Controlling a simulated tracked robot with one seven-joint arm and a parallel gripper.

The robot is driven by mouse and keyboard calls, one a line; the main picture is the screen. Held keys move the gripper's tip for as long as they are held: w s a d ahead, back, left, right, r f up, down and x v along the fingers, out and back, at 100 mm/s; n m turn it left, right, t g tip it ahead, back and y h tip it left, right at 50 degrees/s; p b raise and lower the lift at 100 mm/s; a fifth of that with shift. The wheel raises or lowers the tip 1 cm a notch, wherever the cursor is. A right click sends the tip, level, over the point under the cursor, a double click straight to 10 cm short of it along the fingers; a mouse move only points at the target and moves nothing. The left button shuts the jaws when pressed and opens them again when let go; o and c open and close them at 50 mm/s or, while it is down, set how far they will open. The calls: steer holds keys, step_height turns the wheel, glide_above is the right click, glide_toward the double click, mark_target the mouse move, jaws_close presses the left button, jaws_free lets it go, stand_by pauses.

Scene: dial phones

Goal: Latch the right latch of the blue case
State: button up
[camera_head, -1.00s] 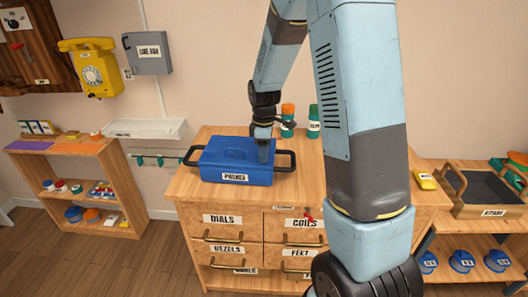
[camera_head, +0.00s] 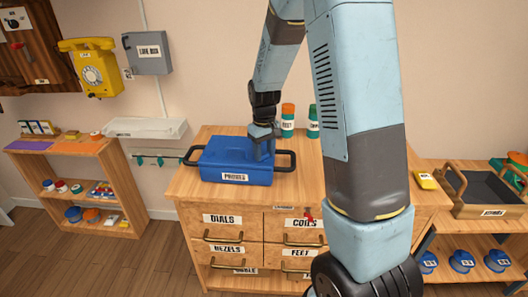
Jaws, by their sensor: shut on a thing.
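The blue case (camera_head: 225,160), labelled PHONES, stands on top of the wooden drawer cabinet (camera_head: 190,188). Its lid looks closed, and it has a black handle at each end. My gripper (camera_head: 263,154) points down at the right part of the case, near its right handle (camera_head: 286,160). It is shut on a part of the case there. The right latch is too small and too covered by the gripper to make out, so I cannot tell its position.
An orange-capped bottle (camera_head: 287,125) and a green bottle (camera_head: 313,128) stand behind the case, close to my gripper. A yellow object (camera_head: 426,181) lies right of my arm, by a wooden tray (camera_head: 487,211).

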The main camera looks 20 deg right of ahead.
mark_target(264, 154)
steer(key=m, duration=0.4)
steer(key=shift+m, duration=2)
steer(key=o, duration=1.1)
steer(key=shift+c, duration=0.2)
step_height(264, 154, up, 14)
steer(key=shift+f, duration=0.15)
